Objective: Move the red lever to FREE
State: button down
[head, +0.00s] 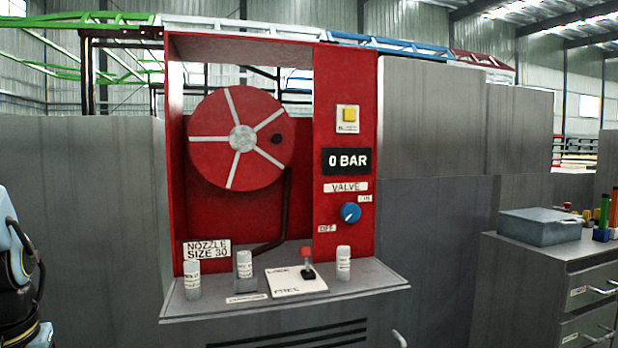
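The red lever (307,254) has a red knob on a short stem with a dark base. It stands at the right side of a white plate (290,288) on the shelf of the red cabinet. The plate has a word at its back that looks like LOCK and the word FREE at its front. The lever's knob stands roughly upright, nearer the back of the plate; its exact setting is hard to tell. My gripper is not in view.
Grey cylinders stand on the shelf (375,283), one close right of the lever (343,263) and one left of the plate (244,265). Above are a blue valve knob (350,212), a 0 BAR display (347,161) and a hose reel (215,140).

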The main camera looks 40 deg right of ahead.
aim_at(305, 252)
jog(key=z, duration=1.4)
